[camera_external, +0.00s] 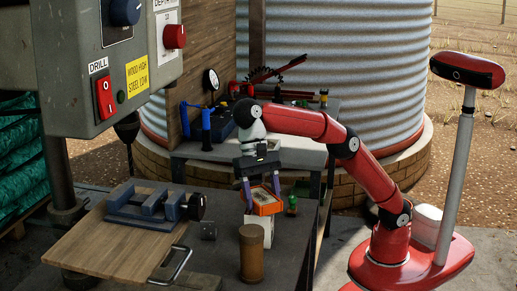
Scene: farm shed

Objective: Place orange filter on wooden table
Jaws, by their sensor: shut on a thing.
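My gripper (261,193) points down over the dark workbench and is shut on an orange filter (267,207), a box-like piece with a pale top face. Its fingers stand on either side of the filter. The filter is just above or touching a white block (276,233); I cannot tell which. A wooden table (112,241), a flat brown board, is at the lower left, apart from my gripper. A blue-grey vise (150,206) sits on its back part; its front part is bare.
A brown cylinder (252,258) stands in front of the filter. A small dark cylinder (209,231) and a metal handle (178,262) lie between filter and board. A green item (292,204) is right of the filter. A drill control box (105,60) overhangs the board.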

